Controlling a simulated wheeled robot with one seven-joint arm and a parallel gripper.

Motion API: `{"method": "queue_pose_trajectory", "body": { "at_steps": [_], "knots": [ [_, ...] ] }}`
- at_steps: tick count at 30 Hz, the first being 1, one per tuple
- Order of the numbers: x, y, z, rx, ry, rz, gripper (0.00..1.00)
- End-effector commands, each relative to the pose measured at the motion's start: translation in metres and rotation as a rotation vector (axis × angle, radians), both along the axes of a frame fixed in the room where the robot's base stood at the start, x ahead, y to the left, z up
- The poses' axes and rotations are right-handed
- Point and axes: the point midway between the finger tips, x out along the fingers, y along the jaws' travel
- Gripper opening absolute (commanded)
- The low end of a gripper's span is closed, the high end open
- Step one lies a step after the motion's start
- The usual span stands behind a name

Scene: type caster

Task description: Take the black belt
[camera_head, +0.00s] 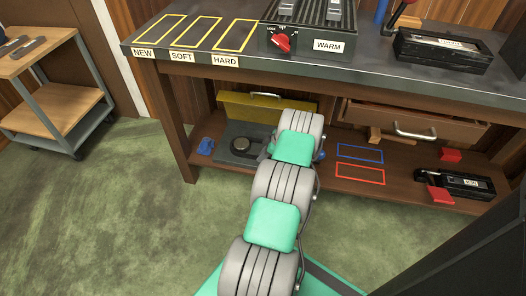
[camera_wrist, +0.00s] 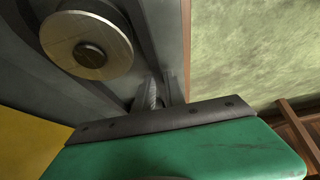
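I cannot make out with certainty which thing is the black belt. A dark grey plate-like device (camera_head: 240,158) with a round knob or disc (camera_head: 241,145) lies on the lower shelf, left of my arm's end. In the wrist view the round, brass-toned disc (camera_wrist: 87,45) stands on a grey surface, close to the camera. My gripper reaches in over the lower shelf, just right of the disc, and is mostly hidden behind my arm in the head view. A green block with a dark strip (camera_wrist: 165,121) fills the lower wrist view. The fingertips do not show clearly.
A yellow box (camera_head: 266,107) stands behind the device. Blue (camera_head: 360,153) and red (camera_head: 360,174) outlines mark the shelf. A black unit (camera_head: 468,184) with red blocks lies right. The bench (camera_head: 370,72) overhangs the shelf; a drawer (camera_head: 415,122) hangs beneath.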

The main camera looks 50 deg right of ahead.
Motion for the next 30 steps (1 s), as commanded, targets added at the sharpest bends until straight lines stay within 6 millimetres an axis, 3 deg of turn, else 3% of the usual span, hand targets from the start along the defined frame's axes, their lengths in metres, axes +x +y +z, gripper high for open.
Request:
{"method": "queue_pose_trajectory", "body": {
  "at_steps": [5,30],
  "knots": [
    [0.0001,0.0003,0.0,0.0,0.0,0.0,0.0],
    [0.0001,0.0005,-0.0002,0.001,0.0,0.0,0.0]
  ]
}}
